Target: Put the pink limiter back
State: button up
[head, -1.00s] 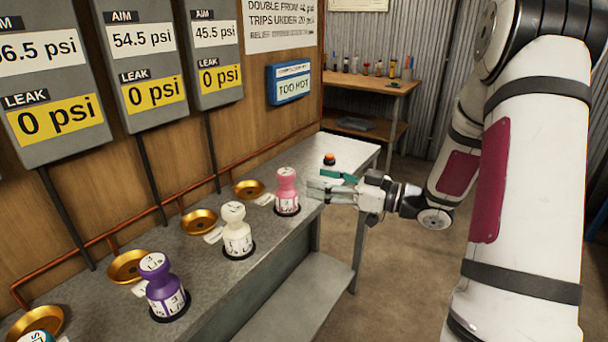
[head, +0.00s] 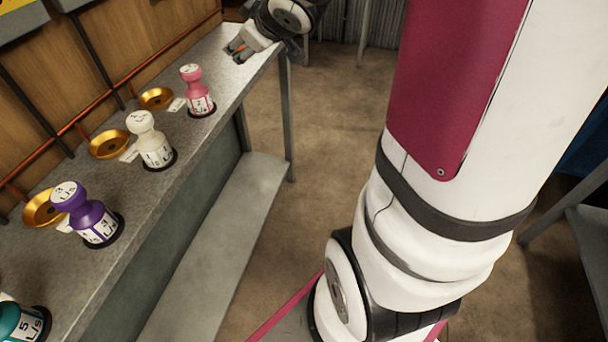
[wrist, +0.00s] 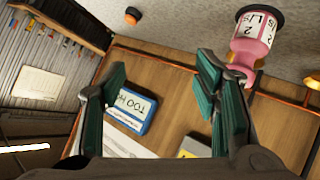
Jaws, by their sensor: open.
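The pink limiter (head: 198,92) stands upright on a black ring on the grey bench, the farthest of the limiters in the head view. It also shows in the wrist view (wrist: 256,38), upside down at the upper right. A gold dish (head: 157,98) sits beside it toward the wall, with a small white tag between them. My gripper (head: 238,48) is at the far end of the bench, beyond the pink limiter and apart from it. In the wrist view my gripper (wrist: 163,80) has its green-padded fingers spread with nothing between them; the limiter is outside the right finger.
A cream limiter (head: 150,140), a purple limiter (head: 86,212) and a teal limiter (head: 22,322) stand nearer along the bench. An orange button (wrist: 132,16) is on the bench. A blue sign (wrist: 131,107) hangs on the wooden wall. A lower shelf (head: 215,250) runs under the bench.

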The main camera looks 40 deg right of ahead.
jog(key=s+a+m+g, duration=0.1)
jog(key=s+a+g, duration=0.2)
jog(key=s, duration=0.8)
jog(key=s+a+m+g+y, duration=0.1)
jog(key=s+a+g, duration=0.2)
jog(key=s+a, duration=0.5)
jog(key=s+a+f+m+g+y, duration=0.1)
jog(key=s+a+g, duration=0.2)
jog(key=s, duration=1.2)
jog(key=a, duration=0.2)
jog(key=shift+a+m+g, duration=0.3)
jog(key=shift+a+g, duration=0.1)
jog(key=shift+w, duration=0.1)
notch_tip(320, 180, up, 16)
jog(key=t+p, duration=0.2)
jog(key=p, duration=1.2)
jog(key=shift+t, duration=0.4)
jog(key=shift+d+r, duration=0.1)
